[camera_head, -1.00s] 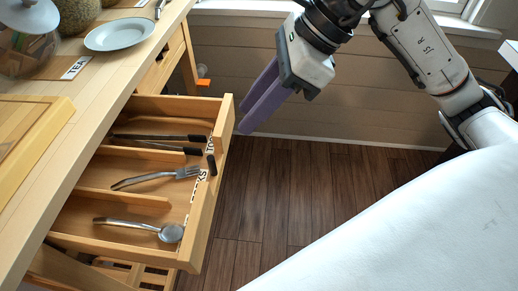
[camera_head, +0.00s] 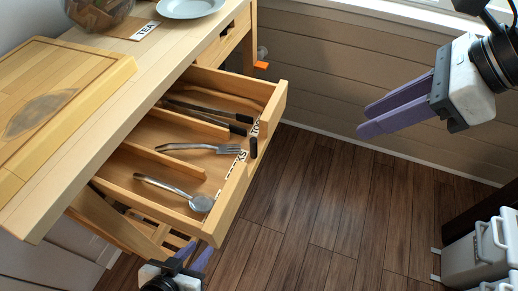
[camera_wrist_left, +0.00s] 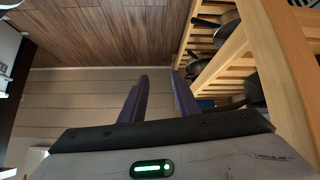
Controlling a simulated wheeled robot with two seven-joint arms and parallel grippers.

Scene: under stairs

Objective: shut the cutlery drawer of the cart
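The wooden cutlery drawer (camera_head: 246,180) stands pulled out from the side of the cart (camera_head: 112,118). It has compartments with dark-handled cutlery (camera_head: 205,116), a fork (camera_head: 200,148) and a spoon (camera_head: 174,190).
A plate (camera_head: 190,6), a jar (camera_head: 98,10), a TEA label (camera_head: 145,31) and a wooden board (camera_head: 95,68) are on the cart top. Pans (camera_wrist_left: 215,20) stand on slatted shelves. White containers (camera_head: 480,250) are at lower right. The floor (camera_head: 320,210) before the drawer is clear.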

